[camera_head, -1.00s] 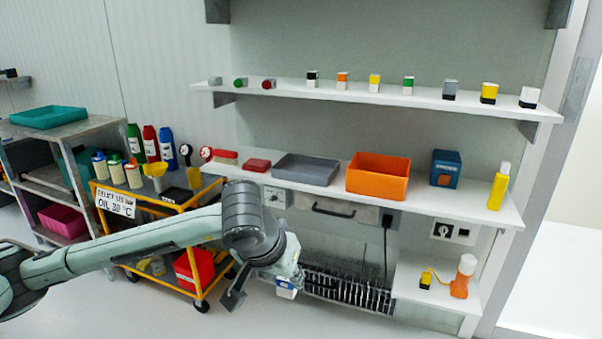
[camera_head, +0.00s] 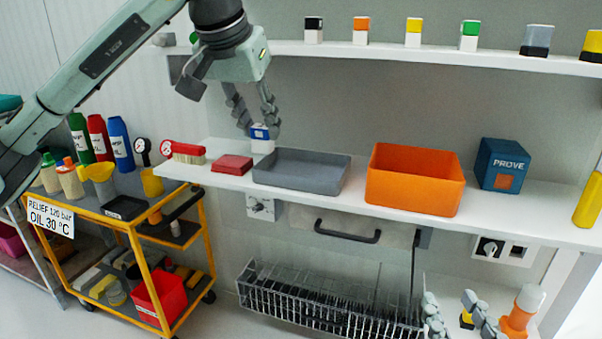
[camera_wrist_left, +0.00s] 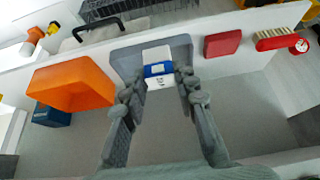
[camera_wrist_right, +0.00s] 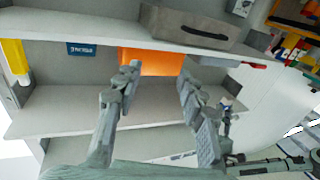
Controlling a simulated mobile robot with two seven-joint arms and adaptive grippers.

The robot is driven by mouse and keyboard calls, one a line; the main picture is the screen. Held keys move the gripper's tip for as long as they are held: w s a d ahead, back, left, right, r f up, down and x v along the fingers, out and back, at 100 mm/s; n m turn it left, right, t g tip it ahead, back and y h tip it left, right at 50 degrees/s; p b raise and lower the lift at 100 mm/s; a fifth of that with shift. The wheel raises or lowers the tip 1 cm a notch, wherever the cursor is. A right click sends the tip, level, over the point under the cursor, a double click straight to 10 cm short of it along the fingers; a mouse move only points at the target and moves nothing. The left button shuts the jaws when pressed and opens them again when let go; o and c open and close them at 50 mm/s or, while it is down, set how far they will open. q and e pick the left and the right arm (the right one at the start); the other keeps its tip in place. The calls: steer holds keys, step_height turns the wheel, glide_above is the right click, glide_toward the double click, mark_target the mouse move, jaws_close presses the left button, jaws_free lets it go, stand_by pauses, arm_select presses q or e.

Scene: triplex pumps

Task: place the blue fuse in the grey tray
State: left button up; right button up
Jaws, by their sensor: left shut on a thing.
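The blue fuse (camera_head: 262,134), a small block with a blue band and white ends, is between the fingertips of my left gripper (camera_head: 258,129). It hangs by the rear left corner of the grey tray (camera_head: 318,184) in the head view. In the left wrist view my left gripper (camera_wrist_left: 159,76) is shut on the fuse (camera_wrist_left: 158,70), which overlaps the shallow, empty-looking tray (camera_wrist_left: 126,62). Its exact height above the tray is unclear. My right gripper (camera_wrist_right: 158,74) is open and empty below the shelf; its fingers (camera_head: 452,302) also show low in the head view.
On the same shelf, a red box (camera_head: 232,165) lies left of the tray. An orange bin (camera_head: 415,190) and a blue PROVE box (camera_head: 502,165) stand right of it. An upper shelf (camera_head: 400,53) with several coloured blocks runs above. A wire rack (camera_head: 320,308) is below.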

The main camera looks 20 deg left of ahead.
arm_select(q)
steer(key=shift+w, duration=0.35)
steer(key=w+d+f, duration=0.1)
steer(key=w+f, duration=0.1)
steer(key=w, duration=0.1)
steer(key=w+d+f, duration=0.1)
steer(key=w+f, duration=0.1)
steer(key=w, duration=0.2)
steer(key=w+d+f, duration=0.1)
steer(key=w+f, duration=0.1)
steer(key=w, duration=0.1)
steer(key=shift+w+f, duration=0.25)
steer(key=shift+f, duration=0.15)
step_height(320, 180, down, 4)
steer(key=shift+r+b, duration=0.25)
steer(key=shift+b, duration=0.3)
steer(key=shift+f, duration=0.1)
arm_select(e)
step_height(320, 180, up, 6)
steer(key=s+a+t+y, duration=0.1)
steer(key=t, duration=0.1)
steer(key=shift+s+a+t+y, duration=0.35)
steer(key=shift+t+y, duration=0.05)
arm_select(q)
steer(key=shift+f, duration=0.15)
arm_select(e)
steer(key=shift+r, duration=0.1)
arm_select(q)
steer(key=o, duration=1)
steer(key=shift+o, duration=0.2)
